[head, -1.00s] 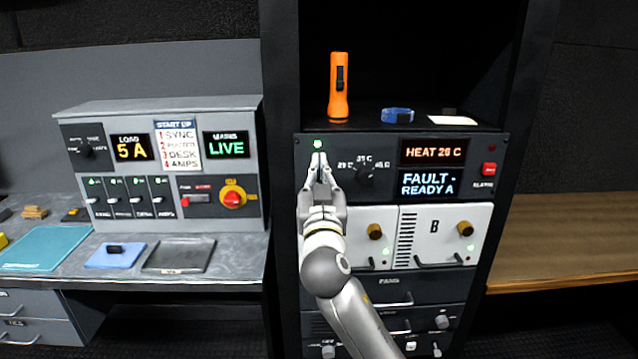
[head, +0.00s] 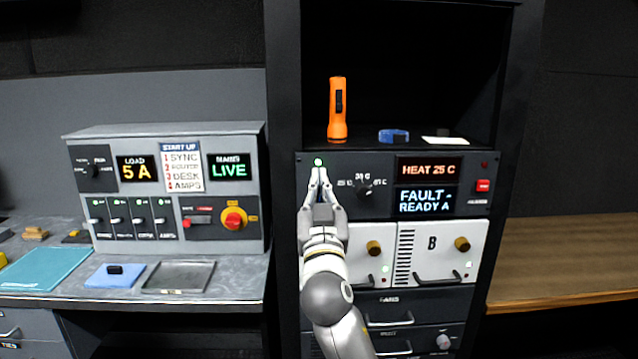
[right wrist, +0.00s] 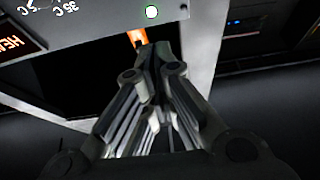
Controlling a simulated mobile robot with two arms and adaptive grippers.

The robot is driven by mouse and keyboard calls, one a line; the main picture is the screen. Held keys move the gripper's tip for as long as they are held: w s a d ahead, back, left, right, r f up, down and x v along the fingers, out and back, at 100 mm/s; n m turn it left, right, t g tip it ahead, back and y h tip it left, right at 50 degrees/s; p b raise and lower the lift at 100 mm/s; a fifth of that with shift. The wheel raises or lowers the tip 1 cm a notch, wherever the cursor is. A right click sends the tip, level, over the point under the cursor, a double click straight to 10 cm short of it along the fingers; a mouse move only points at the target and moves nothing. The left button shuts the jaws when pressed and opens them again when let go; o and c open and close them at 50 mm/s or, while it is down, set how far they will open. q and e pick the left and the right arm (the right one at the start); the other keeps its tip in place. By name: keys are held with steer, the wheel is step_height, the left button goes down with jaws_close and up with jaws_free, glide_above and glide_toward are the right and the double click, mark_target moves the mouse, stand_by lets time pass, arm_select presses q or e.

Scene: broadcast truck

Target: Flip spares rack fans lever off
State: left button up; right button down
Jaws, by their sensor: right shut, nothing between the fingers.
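The spares rack's dark control panel (head: 470,205) carries a lit green lamp (head: 318,162) at its upper left, which also shows in the right wrist view (right wrist: 152,12). My right gripper (head: 318,172) is shut and empty, its fingertips just below this lamp and in front of the panel. It also shows in the right wrist view (right wrist: 152,52). I cannot make out the fans lever; the fingers cover the panel under the lamp. Whether the fingers touch anything there is unclear. My left gripper is out of view.
An orange flashlight (head: 338,110) and a blue item (head: 393,136) sit on the shelf above the panel. A dial (head: 364,185), displays reading HEAT 25 C and FAULT - READY A, and a red button (head: 484,186) are to the right. White handled modules (head: 440,240) are below.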

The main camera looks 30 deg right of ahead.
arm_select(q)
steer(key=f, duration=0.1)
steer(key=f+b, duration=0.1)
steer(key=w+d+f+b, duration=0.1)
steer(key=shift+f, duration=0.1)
arm_select(e)
steer(key=s+a+f, duration=0.2)
steer(key=s+f, duration=0.2)
steer(key=f, duration=0.1)
steer(key=shift+f, duration=0.1)
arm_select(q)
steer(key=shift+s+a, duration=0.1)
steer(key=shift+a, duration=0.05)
arm_select(e)
steer(key=shift+a, duration=0.1)
